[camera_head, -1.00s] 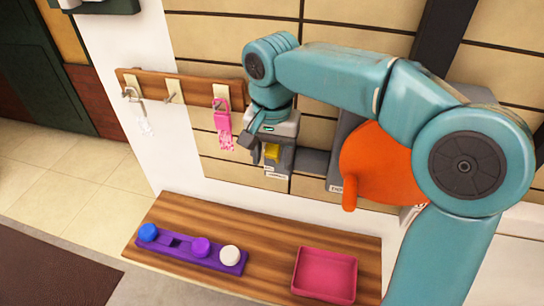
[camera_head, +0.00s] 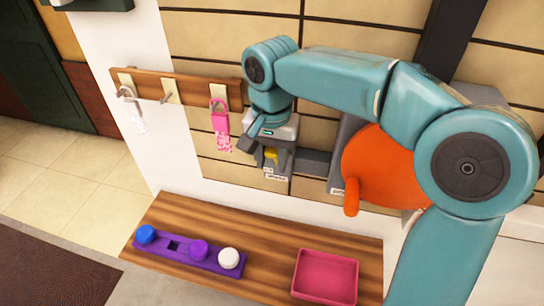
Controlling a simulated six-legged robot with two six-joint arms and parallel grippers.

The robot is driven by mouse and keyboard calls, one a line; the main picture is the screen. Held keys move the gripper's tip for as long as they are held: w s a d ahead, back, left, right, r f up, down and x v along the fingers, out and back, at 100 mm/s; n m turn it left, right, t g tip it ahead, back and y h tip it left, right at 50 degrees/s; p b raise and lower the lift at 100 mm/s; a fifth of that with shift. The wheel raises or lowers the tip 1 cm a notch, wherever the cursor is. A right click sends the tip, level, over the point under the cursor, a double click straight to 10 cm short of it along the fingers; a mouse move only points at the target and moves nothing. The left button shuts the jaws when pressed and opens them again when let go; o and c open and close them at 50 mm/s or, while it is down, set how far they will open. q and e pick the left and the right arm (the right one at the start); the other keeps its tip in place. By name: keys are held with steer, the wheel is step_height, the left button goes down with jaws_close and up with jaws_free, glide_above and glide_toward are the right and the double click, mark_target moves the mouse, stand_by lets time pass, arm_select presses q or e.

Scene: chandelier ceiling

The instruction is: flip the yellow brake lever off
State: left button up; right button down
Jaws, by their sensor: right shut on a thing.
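The yellow brake lever (camera_head: 271,154) is on a small grey box (camera_head: 277,172) on the tiled wall, in the middle of the head view. Only a small part of the lever shows below my right gripper. My right gripper (camera_head: 264,148) reaches in from the right and is shut on the lever. Its fingers and wrist hide much of the lever, so its exact angle is hard to tell. My left gripper is not in view.
A large orange handle (camera_head: 375,175) is on the wall to the right, behind my right arm. Below, a wooden shelf (camera_head: 262,257) bears a purple strip (camera_head: 190,254) with coloured knobs and a pink tray (camera_head: 326,278).

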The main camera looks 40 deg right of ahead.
steer(key=shift+s+a+f+t+h+b, duration=0.1)
steer(key=shift+f+t+h+b, duration=0.3)
steer(key=shift+b, duration=0.5)
step_height(320, 180, down, 8)
steer(key=s+a+t+h+b, duration=0.2)
steer(key=t+h+b, duration=0.3)
steer(key=b, duration=1.5)
steer(key=shift+a+h, duration=0.3)
steer(key=shift+h, duration=0.3)
steer(key=shift+s, duration=0.1)
